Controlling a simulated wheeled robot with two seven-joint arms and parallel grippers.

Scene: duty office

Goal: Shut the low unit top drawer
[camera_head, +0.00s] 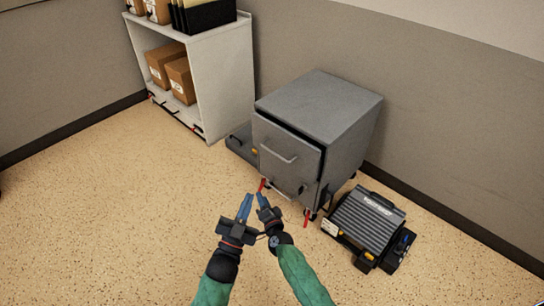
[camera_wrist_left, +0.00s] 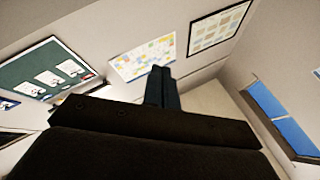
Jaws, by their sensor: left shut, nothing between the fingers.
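The low unit is a grey cabinet (camera_head: 330,105) against the wall in the head view. Its top drawer (camera_head: 284,150) has a bar handle and stands slightly out, with a dark gap along its upper edge. My left gripper (camera_head: 248,200) is shut and empty, in front of the unit and apart from the drawer front. Its fingers also show together in the left wrist view (camera_wrist_left: 162,88). My right gripper (camera_head: 262,200) is close beside it on the right, also in front of the unit; its jaw state is unclear.
A ribbed grey machine (camera_head: 368,222) stands on the floor right of the unit. A white shelf (camera_head: 222,85) with cardboard boxes (camera_head: 165,62) is at the back left. Red parts (camera_head: 306,218) show near the unit's foot. The speckled floor at left is clear.

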